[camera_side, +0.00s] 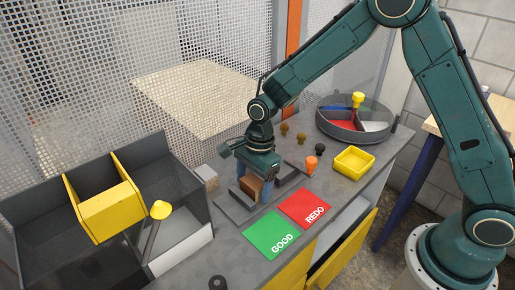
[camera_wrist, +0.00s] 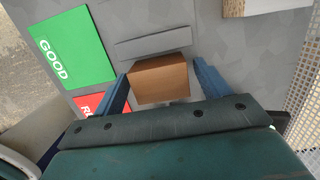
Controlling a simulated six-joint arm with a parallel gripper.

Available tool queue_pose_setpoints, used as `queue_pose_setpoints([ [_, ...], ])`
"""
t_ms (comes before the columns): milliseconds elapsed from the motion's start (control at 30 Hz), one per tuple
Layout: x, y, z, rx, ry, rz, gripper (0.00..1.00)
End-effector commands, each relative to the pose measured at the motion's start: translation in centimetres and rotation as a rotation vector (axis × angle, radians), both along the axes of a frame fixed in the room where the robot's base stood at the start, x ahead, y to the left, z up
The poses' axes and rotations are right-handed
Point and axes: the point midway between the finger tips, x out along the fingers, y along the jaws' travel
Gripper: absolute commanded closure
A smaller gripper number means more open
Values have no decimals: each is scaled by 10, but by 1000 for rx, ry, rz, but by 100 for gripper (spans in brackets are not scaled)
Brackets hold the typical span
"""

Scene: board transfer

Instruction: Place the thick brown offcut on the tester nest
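The thick brown offcut (camera_side: 249,187) is a plain brown block. It stands between the two blue fingers of my gripper (camera_side: 253,183). In the wrist view the offcut (camera_wrist: 160,78) fills the gap between the fingertips (camera_wrist: 160,70), which appear to touch its two sides. A low grey strip (camera_wrist: 153,44) lies just beyond it. In the side view a dark grey fixture with low bars (camera_side: 236,208), which looks like the tester nest, lies under and around my gripper. Whether the offcut rests on it or is held just above it cannot be told.
A green GOOD mat (camera_side: 270,237) and red REDO mat (camera_side: 306,208) lie in front. A yellow tray (camera_side: 354,161) and round divided bin (camera_side: 355,124) stand to the right. A pale block (camera_side: 205,178) is left. A dark bin with yellow dividers (camera_side: 60,230) stands far left.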

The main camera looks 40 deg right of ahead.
Motion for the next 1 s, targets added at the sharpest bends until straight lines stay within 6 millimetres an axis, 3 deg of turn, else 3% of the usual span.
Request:
queue_pose_setpoints([
  [367,0,0,2,0,-1,0,24],
  [567,1,-1,14,1,-2,0,24],
  [1000,1,-11,78,1,-6,-1,24],
])
